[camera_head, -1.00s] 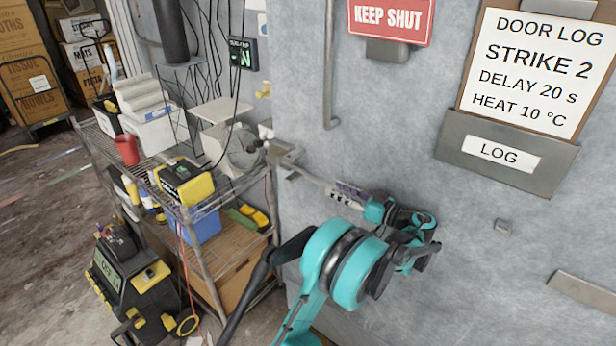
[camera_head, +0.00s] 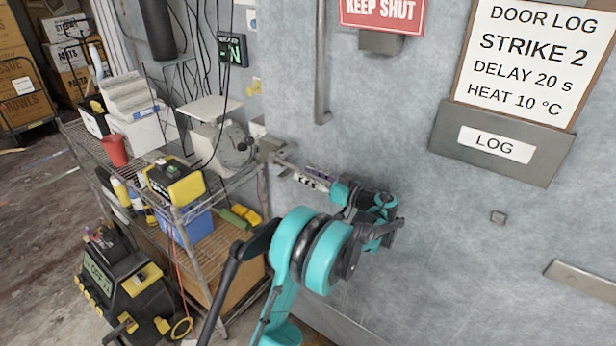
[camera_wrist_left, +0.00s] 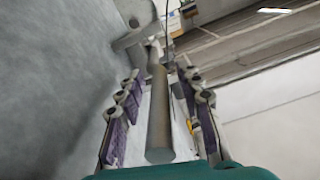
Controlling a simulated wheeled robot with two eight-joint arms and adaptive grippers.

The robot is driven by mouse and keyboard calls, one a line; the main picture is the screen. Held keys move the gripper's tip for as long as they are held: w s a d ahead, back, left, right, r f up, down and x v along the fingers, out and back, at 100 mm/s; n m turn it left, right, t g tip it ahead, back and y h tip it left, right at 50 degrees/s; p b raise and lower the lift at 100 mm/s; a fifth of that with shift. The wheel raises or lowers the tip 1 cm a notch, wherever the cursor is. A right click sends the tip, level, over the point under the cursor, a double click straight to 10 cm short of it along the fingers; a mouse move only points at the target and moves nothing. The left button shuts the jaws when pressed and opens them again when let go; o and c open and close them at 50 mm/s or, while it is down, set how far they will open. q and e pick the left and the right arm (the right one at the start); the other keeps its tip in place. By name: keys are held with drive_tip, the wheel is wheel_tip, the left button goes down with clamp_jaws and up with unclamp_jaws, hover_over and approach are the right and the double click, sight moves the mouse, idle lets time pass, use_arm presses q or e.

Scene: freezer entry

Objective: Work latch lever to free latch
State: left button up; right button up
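The latch (camera_head: 268,148) is a grey metal fitting at the left edge of the pale grey door (camera_head: 440,230). Its lever (camera_head: 284,168) sticks out to the right, towards my left gripper (camera_head: 314,180). In the left wrist view, the lever is a grey round bar (camera_wrist_left: 159,110), running lengthwise between the two purple-padded fingers of the left gripper (camera_wrist_left: 158,115). Gaps show on both sides of the bar, so the fingers are open around it and not visibly touching. The latch body (camera_wrist_left: 135,40) shows beyond the fingertips. My right gripper is out of view.
A wire shelf (camera_head: 190,215) with a yellow-black box (camera_head: 175,182) and a red cup (camera_head: 113,150) stands left of the door. A black-yellow machine (camera_head: 120,290) is on the floor. A vertical bar (camera_head: 321,70) and a log board (camera_head: 500,147) are on the door.

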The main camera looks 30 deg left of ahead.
use_arm(q)
clamp_jaws()
drive_tip(key=shift+s+a+m+t+h+b, duration=0.15)
drive_tip(key=shift+s+a+m+t+h, duration=0.15)
drive_tip(key=shift+s+m+t, duration=0.6)
drive_tip(key=shift+s+a+m+t+h+b, duration=0.1)
drive_tip(key=shift+s+a+m+t+h, duration=0.35)
drive_tip(key=shift+s+t, duration=0.7)
drive_tip(key=shift+s+a+m+t+h+b, duration=0.2)
drive_tip(key=shift+s+m+t, duration=0.6)
drive_tip(key=shift+t, duration=0.45)
drive_tip(key=shift+w, duration=0.1)
